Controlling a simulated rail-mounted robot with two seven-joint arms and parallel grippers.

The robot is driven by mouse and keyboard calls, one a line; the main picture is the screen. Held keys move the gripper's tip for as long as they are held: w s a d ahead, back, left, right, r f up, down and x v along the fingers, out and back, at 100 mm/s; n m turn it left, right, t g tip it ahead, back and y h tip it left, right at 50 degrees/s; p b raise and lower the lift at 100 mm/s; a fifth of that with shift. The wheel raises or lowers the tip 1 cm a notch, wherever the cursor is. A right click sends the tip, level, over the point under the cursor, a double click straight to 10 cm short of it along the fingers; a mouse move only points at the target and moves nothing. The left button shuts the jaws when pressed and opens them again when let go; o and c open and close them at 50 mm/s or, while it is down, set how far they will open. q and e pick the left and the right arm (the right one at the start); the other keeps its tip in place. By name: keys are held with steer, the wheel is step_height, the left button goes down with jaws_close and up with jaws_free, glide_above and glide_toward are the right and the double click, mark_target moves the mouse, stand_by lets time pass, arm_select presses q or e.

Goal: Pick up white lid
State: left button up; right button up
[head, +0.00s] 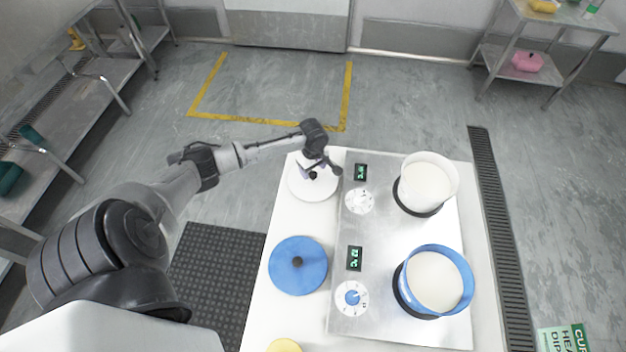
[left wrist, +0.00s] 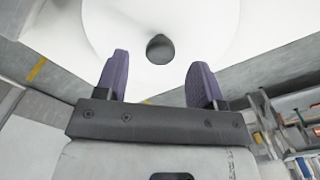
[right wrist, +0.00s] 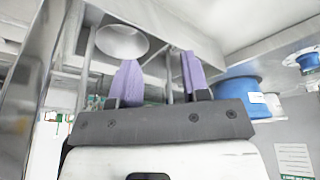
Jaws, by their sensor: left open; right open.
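The white lid (head: 304,189) lies on the white table at its far left corner, with a dark round knob in its middle. My left gripper (head: 316,171) is over the lid, near the knob. In the left wrist view the white lid (left wrist: 205,30) fills the upper part, and its dark knob stands between and beyond the two purple fingers of my left gripper (left wrist: 158,80). The fingers are open and spread apart, with nothing held. My right gripper (right wrist: 155,75) shows only in the right wrist view. It is open and empty, away from the lid.
A blue lid (head: 298,266) lies nearer on the table (head: 262,318). A steel hotplate (head: 385,240) stands to the right, bearing a white pot (head: 427,184) and a blue pot (head: 436,280). A yellow item (head: 284,346) shows at the near edge.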

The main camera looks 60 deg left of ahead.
mark_target(313, 177)
arm_select(q)
steer(key=shift+d+f, duration=0.1)
steer(key=shift+f, duration=1.3)
steer(key=shift+c, duration=0.4)
steer(key=c, duration=0.9)
steer(key=shift+r, duration=0.15)
steer(key=shift+c, duration=0.2)
